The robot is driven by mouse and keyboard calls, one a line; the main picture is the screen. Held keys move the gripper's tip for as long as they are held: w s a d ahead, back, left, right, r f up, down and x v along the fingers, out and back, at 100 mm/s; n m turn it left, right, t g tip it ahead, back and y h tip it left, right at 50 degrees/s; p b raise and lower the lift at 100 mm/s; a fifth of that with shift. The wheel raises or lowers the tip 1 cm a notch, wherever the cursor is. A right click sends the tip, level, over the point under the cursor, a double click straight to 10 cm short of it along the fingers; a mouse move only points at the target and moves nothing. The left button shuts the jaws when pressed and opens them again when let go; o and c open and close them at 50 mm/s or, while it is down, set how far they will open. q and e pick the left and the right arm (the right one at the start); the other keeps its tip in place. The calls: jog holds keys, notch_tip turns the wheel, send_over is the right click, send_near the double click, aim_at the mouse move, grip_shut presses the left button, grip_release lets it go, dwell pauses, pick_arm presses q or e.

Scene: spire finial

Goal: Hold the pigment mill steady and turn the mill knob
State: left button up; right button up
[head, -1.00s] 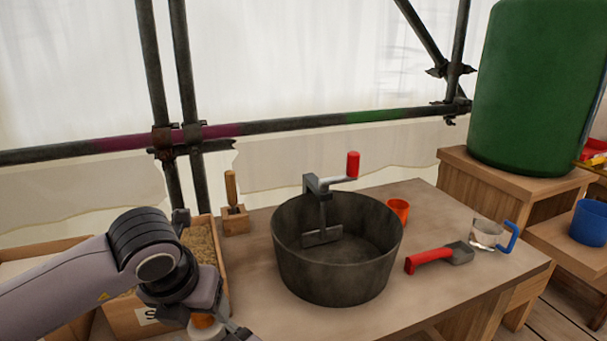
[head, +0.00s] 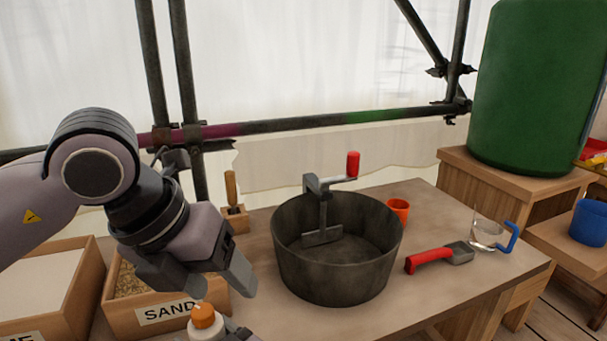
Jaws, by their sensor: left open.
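The pigment mill (head: 199,334), taken to be the small white body with an orange mill knob (head: 203,315) on top, stands at the bottom edge, where its lower part is cut off. My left gripper (head: 215,285) is open and empty, its fingers pointing down just above the knob, apart from it. A grey piece of what looks like my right gripper (head: 238,331) is beside the white body at the bottom edge. Most of it is out of frame, so its grip cannot be seen.
A dark tub (head: 335,275) with a red-handled crank stands mid-table. A sand box (head: 125,318) is behind the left gripper. An orange cup (head: 398,209), a red-handled scoop (head: 430,257) and a clear jug (head: 488,234) are to the right. The table front is clear.

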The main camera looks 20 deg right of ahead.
pick_arm(q)
jog(key=s+d+r+m+g+h, duration=0.1)
jog(key=s+d+r+g+h, duration=0.1)
jog(key=d+r+g+h, duration=0.2)
jog(key=s+d+r+m+g+h, duration=0.1)
jog(key=s+d+r+g+h, duration=0.2)
jog(key=r+h, duration=0.4)
jog(key=shift+d+r+m+g+h, duration=0.4)
jog(key=shift+d+r, duration=0.5)
jog(key=shift+r, duration=1.3)
